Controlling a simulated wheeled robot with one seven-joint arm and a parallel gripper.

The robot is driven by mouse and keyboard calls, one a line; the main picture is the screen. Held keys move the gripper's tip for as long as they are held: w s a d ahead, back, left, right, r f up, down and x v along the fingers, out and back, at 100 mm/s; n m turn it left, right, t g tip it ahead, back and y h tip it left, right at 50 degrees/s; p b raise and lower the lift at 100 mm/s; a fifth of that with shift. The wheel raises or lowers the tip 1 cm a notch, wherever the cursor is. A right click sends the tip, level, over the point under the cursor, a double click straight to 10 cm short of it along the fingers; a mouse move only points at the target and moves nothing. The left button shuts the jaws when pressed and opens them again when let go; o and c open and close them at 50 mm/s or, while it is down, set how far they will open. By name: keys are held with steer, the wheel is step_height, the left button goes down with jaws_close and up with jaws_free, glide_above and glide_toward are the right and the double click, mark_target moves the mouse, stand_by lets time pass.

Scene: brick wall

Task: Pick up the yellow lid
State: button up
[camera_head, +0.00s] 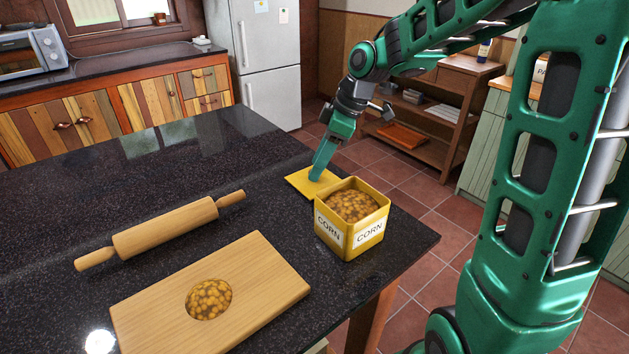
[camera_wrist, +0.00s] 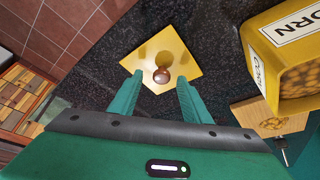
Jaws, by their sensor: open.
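The yellow lid (camera_head: 300,183) lies flat on the dark counter, beside the corn tin and just behind it in the head view. In the wrist view the square yellow lid (camera_wrist: 185,55) shows a round brown knob (camera_wrist: 162,75) at its middle. My gripper (camera_head: 315,178) points down at the lid, its fingertips at or just above it. In the wrist view the two green fingers of my gripper (camera_wrist: 160,82) are apart, one on each side of the knob, with nothing held between them. In the head view the fingers hide the knob.
The yellow corn tin (camera_head: 335,232), open and full of corn, stands close to the lid. A rolling pin (camera_head: 165,230) and a wooden board (camera_head: 265,270) with a round patch of corn lie on the counter (camera_head: 60,230). The counter's right edge is near the tin.

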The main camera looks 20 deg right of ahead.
steer(key=shift+w+a+f, duration=0.1)
steer(key=shift+a+f, duration=0.1)
steer(key=shift+f, duration=0.35)
jaws_close()
steer(key=shift+r, duration=0.1)
